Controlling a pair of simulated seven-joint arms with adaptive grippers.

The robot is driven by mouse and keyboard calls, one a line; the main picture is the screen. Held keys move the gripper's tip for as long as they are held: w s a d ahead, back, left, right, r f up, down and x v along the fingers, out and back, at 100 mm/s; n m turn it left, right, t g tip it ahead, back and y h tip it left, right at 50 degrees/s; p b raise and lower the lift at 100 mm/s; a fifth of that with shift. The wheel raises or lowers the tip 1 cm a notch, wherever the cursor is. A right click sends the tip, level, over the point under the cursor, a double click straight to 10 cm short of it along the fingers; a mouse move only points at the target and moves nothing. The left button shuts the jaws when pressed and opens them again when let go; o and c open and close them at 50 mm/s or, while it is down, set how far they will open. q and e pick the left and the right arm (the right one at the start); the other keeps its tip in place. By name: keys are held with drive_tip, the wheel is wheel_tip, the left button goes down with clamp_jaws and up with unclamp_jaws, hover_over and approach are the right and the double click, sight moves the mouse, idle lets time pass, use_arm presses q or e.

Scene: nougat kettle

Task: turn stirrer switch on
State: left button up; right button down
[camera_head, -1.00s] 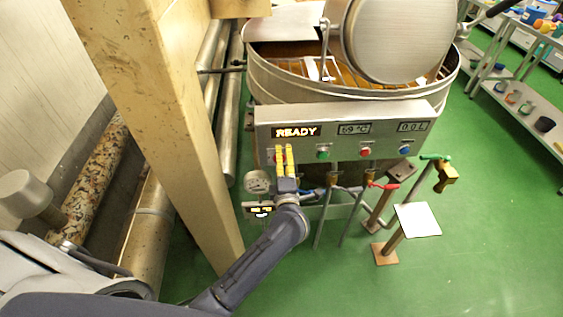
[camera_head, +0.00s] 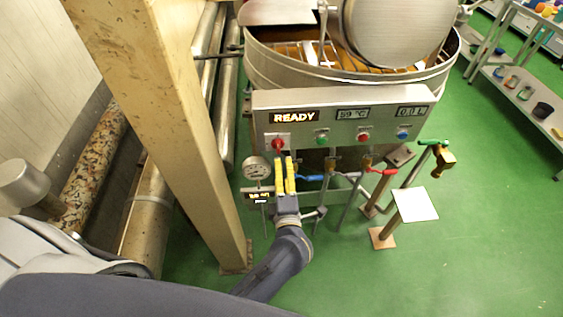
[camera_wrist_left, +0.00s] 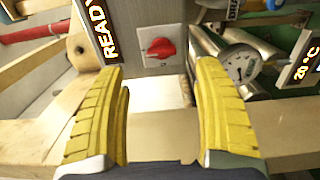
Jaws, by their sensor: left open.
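The control panel (camera_head: 345,97) on the front of the kettle shows READY, 59 °C and 0.0 L. A red rotary switch (camera_head: 278,144) on a small plate sits at the panel's left, below the READY display. It also shows in the left wrist view (camera_wrist_left: 158,48), apart from the fingers and beyond them. My left gripper (camera_head: 285,160) has yellow fingers and is just below the switch. In the left wrist view its fingers (camera_wrist_left: 162,85) are spread with nothing between them. My right gripper is not in view.
Green (camera_head: 322,141), red (camera_head: 363,137) and blue (camera_head: 403,134) buttons line the panel. A round gauge (camera_head: 257,169) is left of the gripper. Blue and red valve handles (camera_head: 382,171) are below the panel. A thick beige post (camera_head: 165,120) stands at the left.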

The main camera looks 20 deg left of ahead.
use_arm(q)
drive_tip(key=shift+v, duration=0.85)
